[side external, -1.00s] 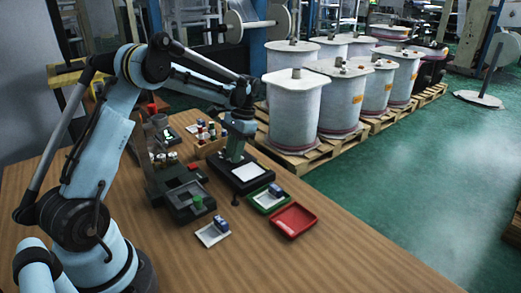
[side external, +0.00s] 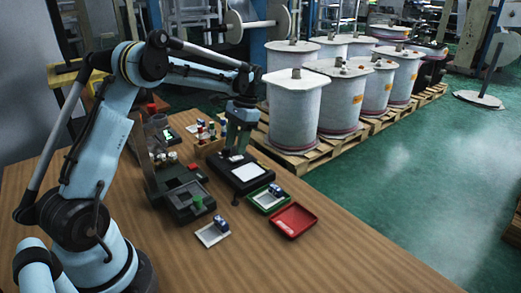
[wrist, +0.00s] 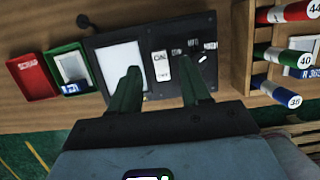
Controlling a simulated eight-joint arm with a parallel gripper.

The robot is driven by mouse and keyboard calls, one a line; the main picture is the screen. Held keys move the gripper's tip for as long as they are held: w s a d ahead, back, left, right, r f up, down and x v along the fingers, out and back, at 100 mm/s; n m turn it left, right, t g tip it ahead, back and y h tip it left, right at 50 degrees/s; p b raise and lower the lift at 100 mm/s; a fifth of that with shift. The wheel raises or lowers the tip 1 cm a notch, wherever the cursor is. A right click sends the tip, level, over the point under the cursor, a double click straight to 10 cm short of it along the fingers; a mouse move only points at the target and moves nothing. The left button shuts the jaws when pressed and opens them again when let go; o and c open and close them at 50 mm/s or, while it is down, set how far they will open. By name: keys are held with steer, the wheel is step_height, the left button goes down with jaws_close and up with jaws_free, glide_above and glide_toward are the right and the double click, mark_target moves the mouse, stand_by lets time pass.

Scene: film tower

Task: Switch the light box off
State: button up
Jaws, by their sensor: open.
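The light box is a black panel (wrist: 140,37) with a bright white pad (wrist: 121,62) on its left in the wrist view. Beside the pad is a white rocker switch (wrist: 161,68) with lettering that looks like ON. Small labels and a short white mark lie to the right of the switch. In the side view the light box (side external: 262,183) stands on the wooden table under my gripper (side external: 235,152). My gripper, also in the wrist view (wrist: 160,72), is open and empty, its green fingers on either side of the switch. Whether they touch the panel is unclear.
A red SCRAP tray (wrist: 32,76) and a green-rimmed tray (wrist: 70,71) lie left of the light box in the wrist view. A wooden rack of numbered rolls (wrist: 250,60) stands close on the right. A dark device (side external: 184,201) stands beside the box in the side view.

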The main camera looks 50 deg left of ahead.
steer(key=v, duration=0.9)
steer(key=shift+d, duration=0.1)
steer(key=s+d+r+t+y, duration=0.1)
steer(key=s+d+r+t, duration=0.15)
steer(key=d, duration=0.25)
steer(key=s+d+r+t, duration=0.1)
steer(key=s+d+t, duration=0.2)
steer(key=d, duration=0.3)
steer(key=s+d+f+t+h, duration=0.1)
steer(key=s+d+f+t, duration=0.4)
steer(key=s+d, duration=0.2)
steer(key=shift+s+d, duration=0.25)
steer(key=shift+s, duration=0.95)
steer(key=shift+f, duration=0.1)
